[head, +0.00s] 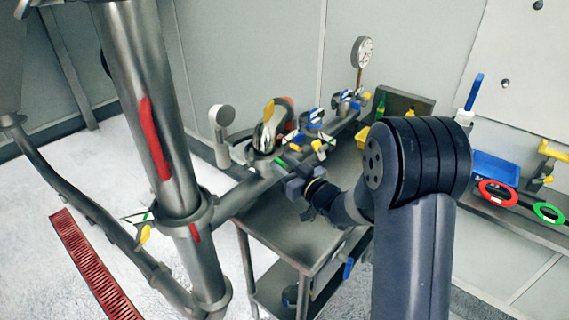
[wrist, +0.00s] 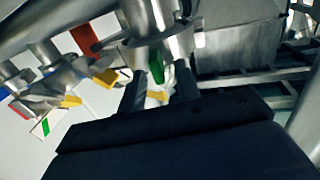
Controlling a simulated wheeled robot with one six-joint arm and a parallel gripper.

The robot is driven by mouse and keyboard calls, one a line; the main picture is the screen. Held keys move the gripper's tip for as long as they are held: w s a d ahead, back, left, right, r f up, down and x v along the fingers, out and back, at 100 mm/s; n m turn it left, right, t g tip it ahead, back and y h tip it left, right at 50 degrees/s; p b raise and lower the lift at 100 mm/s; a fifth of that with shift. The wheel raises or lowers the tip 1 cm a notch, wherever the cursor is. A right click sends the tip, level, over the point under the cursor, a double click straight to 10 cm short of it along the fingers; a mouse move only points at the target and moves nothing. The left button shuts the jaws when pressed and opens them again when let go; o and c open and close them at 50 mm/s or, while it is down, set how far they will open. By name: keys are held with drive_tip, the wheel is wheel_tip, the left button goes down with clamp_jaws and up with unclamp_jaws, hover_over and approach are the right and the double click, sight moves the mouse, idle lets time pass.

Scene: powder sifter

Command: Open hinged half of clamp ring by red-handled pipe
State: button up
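The grey pipe with a red handle (head: 155,140) stands upright at the left of the head view. A metal clamp ring (head: 198,214) sits around it below the handle, with a yellow tab (head: 145,234) at its left side and a red mark on the pipe below. I cannot tell whether its hinged half is open or shut. My gripper (head: 291,180) is to the right of this ring, apart from it, by the horizontal pipe's fittings. In the wrist view its dark fingers (wrist: 160,90) are spread, with a green tab (wrist: 156,68) beyond them and nothing visibly gripped.
Several valves with blue and yellow handles (head: 313,118) and a pressure gauge (head: 364,52) line the horizontal pipe. A metal table (head: 285,235) stands below. A shelf with a blue tray (head: 494,168) is at the right. A red floor grate (head: 92,265) lies at the lower left.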

drive_tip(key=shift+c, duration=0.2)
clamp_jaws()
idle(0.5)
